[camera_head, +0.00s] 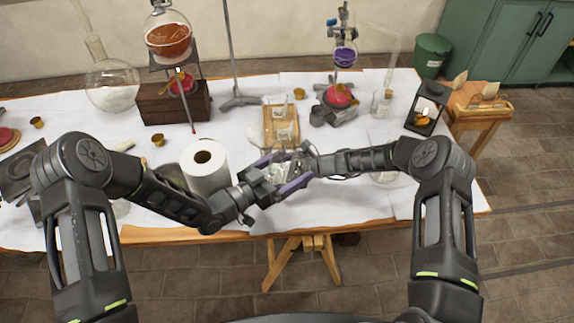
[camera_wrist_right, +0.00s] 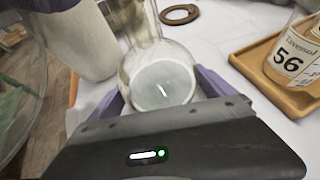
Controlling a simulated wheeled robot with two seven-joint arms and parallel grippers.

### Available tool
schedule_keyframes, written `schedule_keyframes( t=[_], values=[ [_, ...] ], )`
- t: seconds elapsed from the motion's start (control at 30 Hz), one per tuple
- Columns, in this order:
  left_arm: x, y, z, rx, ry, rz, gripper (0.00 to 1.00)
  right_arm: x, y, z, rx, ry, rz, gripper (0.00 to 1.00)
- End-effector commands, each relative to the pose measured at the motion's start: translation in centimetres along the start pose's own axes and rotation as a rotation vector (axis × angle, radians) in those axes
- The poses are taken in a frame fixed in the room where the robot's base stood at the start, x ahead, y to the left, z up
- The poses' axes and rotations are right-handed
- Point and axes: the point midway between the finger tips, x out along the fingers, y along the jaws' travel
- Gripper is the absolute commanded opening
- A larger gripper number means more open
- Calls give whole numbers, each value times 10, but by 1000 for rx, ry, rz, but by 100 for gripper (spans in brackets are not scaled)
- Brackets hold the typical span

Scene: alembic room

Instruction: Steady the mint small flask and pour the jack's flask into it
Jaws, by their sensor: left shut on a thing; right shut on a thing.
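My left gripper (camera_head: 283,172) has purple fingers and is shut around clear glass near the front middle of the table. My right gripper (camera_head: 308,165) meets it from the right, so the two nearly touch. In the right wrist view the purple fingers of my right gripper (camera_wrist_right: 160,92) are shut on a clear round flask (camera_wrist_right: 160,86) with a pale, whitish-green bottom and a neck pointing up. In the head view the glass between the grippers is small and cluttered. I cannot tell there which piece is the mint flask and which the jack's flask, or whether anything flows.
A white paper roll (camera_head: 204,172) stands close behind my left forearm. A wooden tray (camera_head: 267,135) with labelled beakers lies behind the grippers. Stands with an orange flask (camera_head: 168,40) and a purple flask (camera_head: 345,56) stand farther back. A lantern (camera_head: 425,110) is at the right.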

Motion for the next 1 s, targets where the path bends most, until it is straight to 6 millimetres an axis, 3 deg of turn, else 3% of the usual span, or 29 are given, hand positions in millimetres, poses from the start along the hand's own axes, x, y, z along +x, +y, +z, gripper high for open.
schedule_keyframes(
  t=[0.33,0.37,0.43,0.77,1.0],
  values=[
    [0,0,0,0,1,0,34,0,0,0,0,0,0,64],
    [0,0,0,0,1,0,34,0,0,0,0,0,0,94],
    [0,0,0,0,1,0,34,0,0,0,0,0,0,100],
    [0,0,0,0,1,0,34,-3,0,0,0,0,-1,100],
    [0,0,-1,0,1,0,34,-32,-1,0,0,1,-2,100]
  ],
)
